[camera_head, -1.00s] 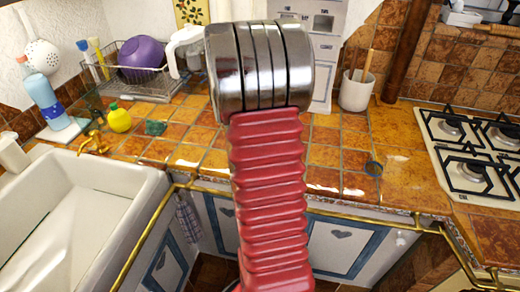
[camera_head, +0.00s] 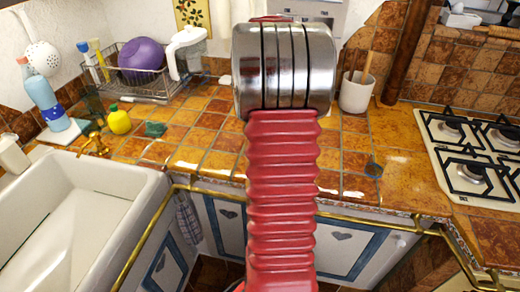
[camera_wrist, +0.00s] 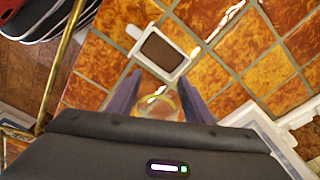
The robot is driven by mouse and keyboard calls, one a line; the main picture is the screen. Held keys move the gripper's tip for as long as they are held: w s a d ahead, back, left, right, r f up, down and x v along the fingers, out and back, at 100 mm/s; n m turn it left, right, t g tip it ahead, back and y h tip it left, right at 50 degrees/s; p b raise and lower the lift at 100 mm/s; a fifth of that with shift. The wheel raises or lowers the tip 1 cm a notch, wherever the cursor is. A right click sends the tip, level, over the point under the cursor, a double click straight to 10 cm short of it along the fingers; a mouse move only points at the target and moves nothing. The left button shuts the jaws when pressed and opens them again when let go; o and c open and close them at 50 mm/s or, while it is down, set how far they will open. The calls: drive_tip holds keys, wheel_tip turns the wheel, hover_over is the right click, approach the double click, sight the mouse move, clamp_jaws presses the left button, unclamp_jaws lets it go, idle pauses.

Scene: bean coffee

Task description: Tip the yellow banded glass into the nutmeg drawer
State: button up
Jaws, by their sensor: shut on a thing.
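In the wrist view my gripper (camera_wrist: 160,84) has its two dark purple fingers on either side of a clear glass with a yellowish band (camera_wrist: 158,103). It is shut on this glass. The glass shows partly, and I cannot tell its tilt or what it holds. A small white drawer (camera_wrist: 176,73) with brown powder in it sits on the orange tiles just beyond the fingertips. In the head view my red and metal arm hides the gripper, the glass and the drawer.
A gas hob (camera_head: 470,160) is at the right, a white sink (camera_head: 90,215) at the left. A brass rail (camera_head: 350,212) runs along the front edge. A white pot (camera_head: 356,92) stands behind.

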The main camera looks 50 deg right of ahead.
drive_tip(key=shift+w+a+f+t+y+b, duration=0.1)
drive_tip(key=shift+f+t+y+b, duration=0.2)
drive_tip(key=shift+t+y, duration=0.55)
drive_tip(key=shift+a+f+t+y+b, duration=0.15)
drive_tip(key=shift+t+y+b, duration=0.35)
drive_tip(key=shift+y, duration=0.55)
drive_tip(key=shift+d+f+t+y, duration=0.15)
drive_tip(key=shift+d+t+y, duration=0.1)
drive_tip(key=shift+t+y, duration=0.6)
drive_tip(key=shift+s+d+f+t+y+b, duration=0.1)
drive_tip(key=shift+s+d+t+y+b, duration=0.4)
drive_tip(key=shift+y, duration=0.4)
drive_tip(key=shift+s+d+f+t+y+b, duration=0.1)
drive_tip(key=shift+s+d+t+y+b, duration=0.2)
drive_tip(key=shift+s+d+t+y, duration=0.45)
drive_tip(key=shift+s+d+t+y+b, duration=0.2)
drive_tip(key=shift+d+t+y+b, duration=0.15)
drive_tip(key=shift+y, duration=0.3)
drive_tip(key=shift+s+d+t+y+b, duration=0.25)
drive_tip(key=shift+d+t+y, duration=0.15)
drive_tip(key=shift+y, duration=0.25)
drive_tip(key=shift+w, duration=0.1)
